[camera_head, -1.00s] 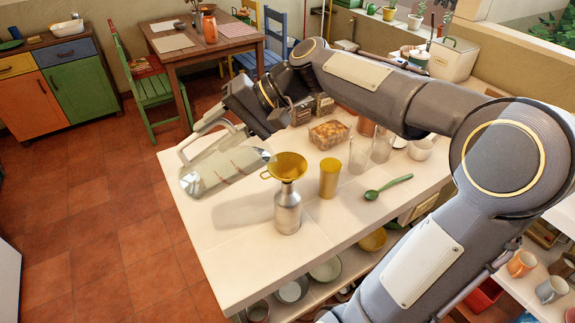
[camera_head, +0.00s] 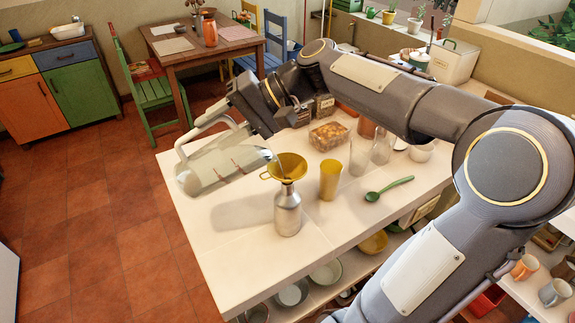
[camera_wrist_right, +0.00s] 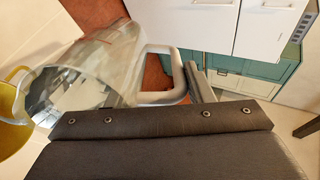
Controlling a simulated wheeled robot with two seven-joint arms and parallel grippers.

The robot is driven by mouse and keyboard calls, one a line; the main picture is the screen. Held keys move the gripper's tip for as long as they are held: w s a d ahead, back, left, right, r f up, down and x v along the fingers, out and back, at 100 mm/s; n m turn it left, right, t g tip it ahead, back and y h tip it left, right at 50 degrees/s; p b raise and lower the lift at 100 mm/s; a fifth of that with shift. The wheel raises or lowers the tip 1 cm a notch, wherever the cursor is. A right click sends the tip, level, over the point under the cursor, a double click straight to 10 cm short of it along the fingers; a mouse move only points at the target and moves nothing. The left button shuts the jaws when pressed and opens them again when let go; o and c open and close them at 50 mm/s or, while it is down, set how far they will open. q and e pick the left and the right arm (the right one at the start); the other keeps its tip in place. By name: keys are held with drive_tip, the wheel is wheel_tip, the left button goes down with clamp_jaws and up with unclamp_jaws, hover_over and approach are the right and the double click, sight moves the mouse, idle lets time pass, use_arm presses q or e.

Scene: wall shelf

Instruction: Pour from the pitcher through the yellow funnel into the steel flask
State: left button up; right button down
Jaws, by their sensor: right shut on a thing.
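The clear pitcher (camera_head: 222,166) with red marks is tipped well over on its side. Its mouth end is at the left rim of the yellow funnel (camera_head: 287,166), and its base points left. The funnel sits in the neck of the steel flask (camera_head: 287,212), which stands upright on the counter. My right gripper (camera_head: 240,116) is shut on the pitcher's handle and holds it above the counter. The right wrist view shows the pitcher (camera_wrist_right: 95,75), its pale handle and part of the funnel (camera_wrist_right: 14,110). I cannot clearly tell whether liquid is flowing. My left gripper is not in view.
A yellow tumbler (camera_head: 330,180) stands close right of the flask. A green spoon (camera_head: 388,188), clear glasses (camera_head: 358,158) and a filled clear box (camera_head: 328,134) are farther right and back. The counter (camera_head: 235,255) is clear at the front left.

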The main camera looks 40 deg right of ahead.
drive_tip(key=shift+s+d+r+t+y+b, duration=0.35)
drive_tip(key=shift+d+r+t+y+b, duration=0.35)
drive_tip(key=shift+b, duration=0.65)
idle(6.7)
